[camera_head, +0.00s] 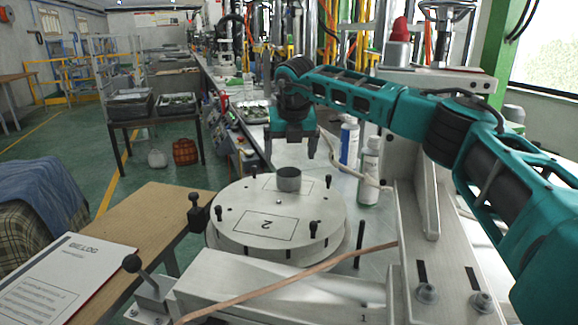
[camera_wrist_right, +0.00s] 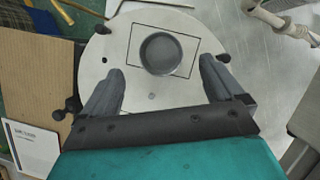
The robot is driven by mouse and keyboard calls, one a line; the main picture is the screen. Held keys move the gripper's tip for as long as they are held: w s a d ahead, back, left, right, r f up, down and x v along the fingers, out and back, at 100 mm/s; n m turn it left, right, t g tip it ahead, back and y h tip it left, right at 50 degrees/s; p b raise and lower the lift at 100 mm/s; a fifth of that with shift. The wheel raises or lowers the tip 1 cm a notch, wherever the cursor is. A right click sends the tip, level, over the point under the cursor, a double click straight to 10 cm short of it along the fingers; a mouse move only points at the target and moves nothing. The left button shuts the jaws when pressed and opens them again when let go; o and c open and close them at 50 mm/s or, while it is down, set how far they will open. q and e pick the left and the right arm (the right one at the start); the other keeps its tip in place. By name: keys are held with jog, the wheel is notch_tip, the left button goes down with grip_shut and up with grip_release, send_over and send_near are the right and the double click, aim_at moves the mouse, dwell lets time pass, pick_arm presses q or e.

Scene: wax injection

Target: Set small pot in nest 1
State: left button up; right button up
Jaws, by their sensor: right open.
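The small pot (camera_head: 289,180), a short grey open-topped cylinder, stands upright on the far part of the round metal plate (camera_head: 237,210). In the right wrist view the small pot (camera_wrist_right: 160,55) sits inside an outlined rectangle; any number there is hidden. A nearer rectangle (camera_head: 265,226) bears a "2". My right gripper (camera_head: 291,150) hangs fingers-down just above and behind the pot. It is open and empty; in the wrist view its fingers (camera_wrist_right: 163,70) are apart, on either side below the pot. My left gripper is not in view.
Black knobs (camera_head: 313,229) and pins rise around the plate's edge. White bottles (camera_head: 369,170) stand right of the plate. A copper-coloured rod (camera_head: 290,281) crosses the front.

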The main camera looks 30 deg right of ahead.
jog(key=shift+v, duration=2.3)
